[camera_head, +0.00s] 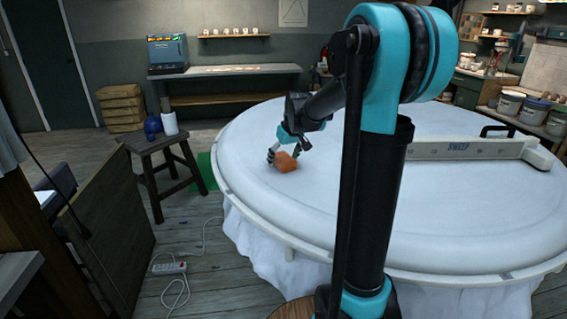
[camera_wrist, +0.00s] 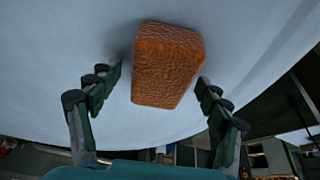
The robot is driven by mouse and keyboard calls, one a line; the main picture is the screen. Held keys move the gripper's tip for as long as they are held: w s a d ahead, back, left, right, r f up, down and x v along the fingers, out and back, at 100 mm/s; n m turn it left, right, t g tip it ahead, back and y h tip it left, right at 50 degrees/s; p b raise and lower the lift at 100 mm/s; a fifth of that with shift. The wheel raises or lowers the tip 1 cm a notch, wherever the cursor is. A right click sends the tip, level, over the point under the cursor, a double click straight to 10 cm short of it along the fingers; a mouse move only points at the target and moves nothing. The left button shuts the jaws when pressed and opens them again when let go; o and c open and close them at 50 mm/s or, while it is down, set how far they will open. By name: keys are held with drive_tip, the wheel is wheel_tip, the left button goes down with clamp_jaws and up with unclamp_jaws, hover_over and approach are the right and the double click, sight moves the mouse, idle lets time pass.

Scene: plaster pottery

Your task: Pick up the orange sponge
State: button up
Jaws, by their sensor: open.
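The orange sponge (camera_head: 286,162) is a block on the large white round table, near its left edge in the head view. In the wrist view the sponge (camera_wrist: 167,66) lies beyond and between my gripper's fingertips. My gripper (camera_head: 285,155) is right at the sponge in the head view. In the wrist view my gripper (camera_wrist: 160,82) is open, with one finger on each side of the sponge. A gap shows on the left; the right fingertip looks very close to the sponge, and I cannot tell if it touches.
The white round table (camera_head: 450,215) is mostly bare around the sponge. A long white bar marked SWEEP (camera_head: 460,148) lies at its right. A dark stool (camera_head: 160,150) with a blue object and a white bottle (camera_head: 170,123) stands left of the table. A power strip (camera_head: 168,268) lies on the floor.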

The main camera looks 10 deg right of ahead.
sight(283, 157)
drive_tip(key=shift+f, duration=0.1)
drive_tip(key=shift+c, duration=0.3)
drive_tip(key=c, duration=1)
wheel_tip(283, 157, up, 20)
drive_tip(key=shift+r, duration=0.25)
drive_tip(key=shift+o, duration=1.2)
drive_tip(key=c, duration=0.3)
drive_tip(key=shift+f, duration=0.1)
